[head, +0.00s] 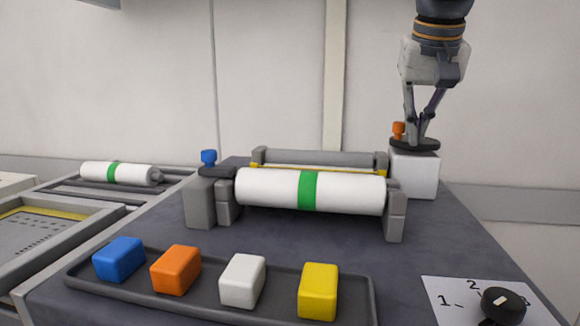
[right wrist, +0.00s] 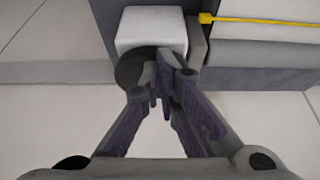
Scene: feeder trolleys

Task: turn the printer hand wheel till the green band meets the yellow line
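The printer carries a white roller (head: 270,188) with a green band (head: 308,190) around its middle, facing me. A yellow line (head: 320,168) runs behind the roller, partly hidden; the band sits below it on the front side. A dark hand wheel (head: 414,144) with an orange knob (head: 398,130) lies on a white block (head: 415,175) at the right. My right gripper (head: 418,138) points down at this wheel, fingertips together beside the knob. In the right wrist view the fingers (right wrist: 170,82) converge over the wheel (right wrist: 134,68) and hide the knob. My left gripper is not visible.
Another dark wheel with a blue knob (head: 209,157) stands at the printer's left. A dark tray (head: 205,290) with blue, orange, white and yellow blocks lies in front. A black dial (head: 503,305) is at lower right. A second roller (head: 100,172) lies on the left trolley.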

